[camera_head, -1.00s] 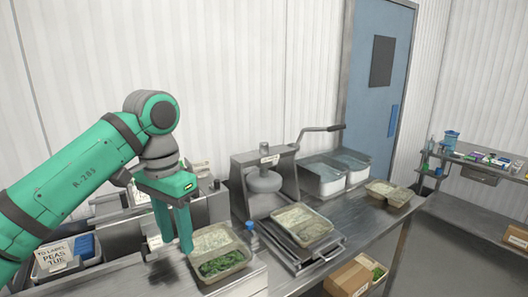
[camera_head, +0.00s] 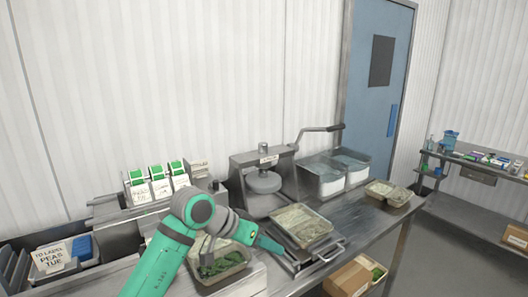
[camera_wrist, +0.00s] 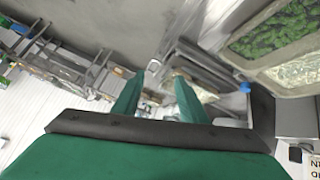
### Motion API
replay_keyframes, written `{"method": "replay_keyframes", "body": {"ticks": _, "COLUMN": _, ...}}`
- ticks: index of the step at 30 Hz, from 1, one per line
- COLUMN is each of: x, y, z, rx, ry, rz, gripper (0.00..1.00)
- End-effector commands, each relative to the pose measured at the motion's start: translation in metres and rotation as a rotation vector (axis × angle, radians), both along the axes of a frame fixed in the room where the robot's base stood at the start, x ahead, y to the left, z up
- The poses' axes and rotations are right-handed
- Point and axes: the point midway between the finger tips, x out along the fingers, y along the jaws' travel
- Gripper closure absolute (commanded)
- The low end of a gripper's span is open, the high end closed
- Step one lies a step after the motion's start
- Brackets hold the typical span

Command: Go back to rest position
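My green gripper (camera_head: 278,247) reaches low to the right over the counter, its fingers lying nearly level in front of the press. In the wrist view my gripper (camera_wrist: 158,78) shows two fingers with a gap between them, and nothing is held in it. My forearm and grey wrist joint hide part of the counter. A tray with green peas and pale rice (camera_head: 228,268) sits below my wrist, partly covered. The same tray (camera_wrist: 275,45) fills the upper right of the wrist view.
Another tray (camera_head: 388,193) stands farther right. Label dispensers (camera_head: 157,185) stand at the back, and a "to label" bin (camera_head: 52,259) is at the left. The floor to the right is open.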

Motion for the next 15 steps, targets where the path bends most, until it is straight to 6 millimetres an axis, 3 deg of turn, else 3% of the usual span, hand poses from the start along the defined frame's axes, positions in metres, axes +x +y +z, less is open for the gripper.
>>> {"method": "replay_keyframes", "body": {"ticks": 1, "x": 0.003, "y": -0.015, "z": -0.008, "rx": -0.053, "ry": -0.019, "rz": 0.001, "gripper": 0.61}}
{"method": "replay_keyframes", "body": {"ticks": 6, "x": 0.013, "y": -0.053, "z": -0.025, "rx": -0.208, "ry": -0.093, "rz": 0.033, "gripper": 0.61}}
{"method": "replay_keyframes", "body": {"ticks": 15, "x": 0.019, "y": -0.102, "z": -0.055, "rx": -0.454, "ry": -0.195, "rz": 0.139, "gripper": 0.61}}
